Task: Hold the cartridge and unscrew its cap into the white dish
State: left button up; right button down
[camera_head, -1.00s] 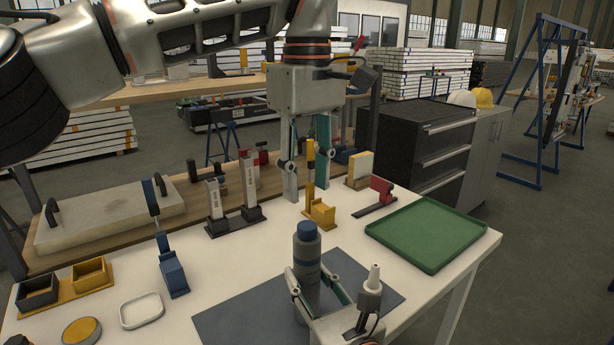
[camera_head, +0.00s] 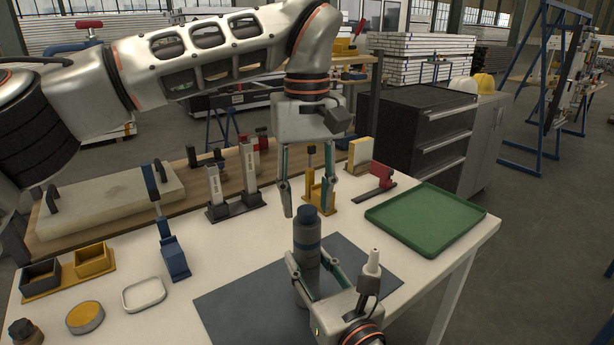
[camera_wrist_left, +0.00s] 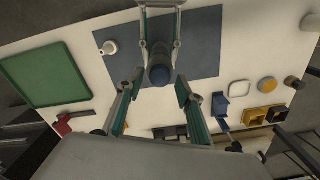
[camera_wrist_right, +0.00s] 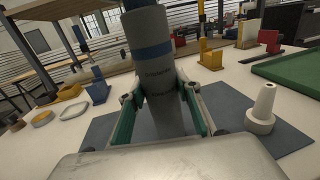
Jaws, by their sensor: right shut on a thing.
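The grey cartridge (camera_head: 306,260) stands upright over the blue-grey mat, with its dark blue cap (camera_head: 307,216) on top. My right gripper (camera_head: 312,283) is shut on the cartridge body; its fingers clasp both sides in the right wrist view (camera_wrist_right: 165,105). My left gripper (camera_head: 307,205) points down from above, open, with its fingertips on either side of and around the cap's height. In the left wrist view the cap (camera_wrist_left: 160,75) lies between the spread fingers (camera_wrist_left: 160,92), apart from them. The white dish (camera_head: 144,294) is empty on the table at left.
A white nozzle (camera_head: 373,263) stands on the mat (camera_head: 240,302), right of the cartridge. A green tray (camera_head: 425,220) is at right. Yellow and dark bins (camera_head: 92,261), a blue holder (camera_head: 173,258) and a round yellow-topped tin (camera_head: 85,317) are at left.

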pick_arm(q)
jog(key=shift+f, duration=0.75)
